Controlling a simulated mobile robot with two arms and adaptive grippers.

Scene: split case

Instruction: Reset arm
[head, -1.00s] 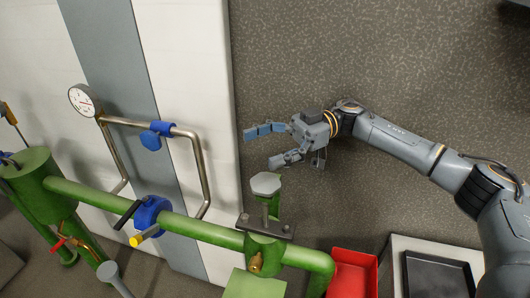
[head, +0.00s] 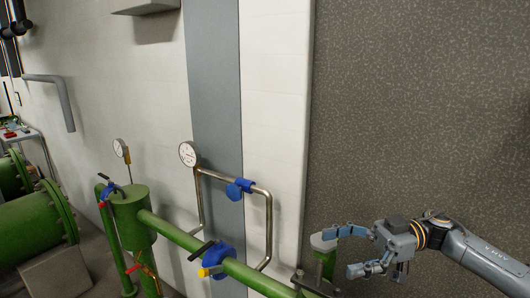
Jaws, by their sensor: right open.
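My right gripper (head: 352,251) is at the lower right of the head view. Its arm comes in from the right edge. Its two fingers point left and are spread apart, with nothing between them. The upper blue-grey finger appears close to the pale hexagonal cap (head: 323,242) on the green pipework; I cannot tell whether they touch. My left gripper is not in view.
A green pipe (head: 177,235) runs across the lower part, with a blue valve (head: 217,261) on it. A steel pipe loop (head: 268,222) carries a round gauge (head: 189,154). A large green tank (head: 30,236) lies at left. The speckled wall (head: 420,110) is bare.

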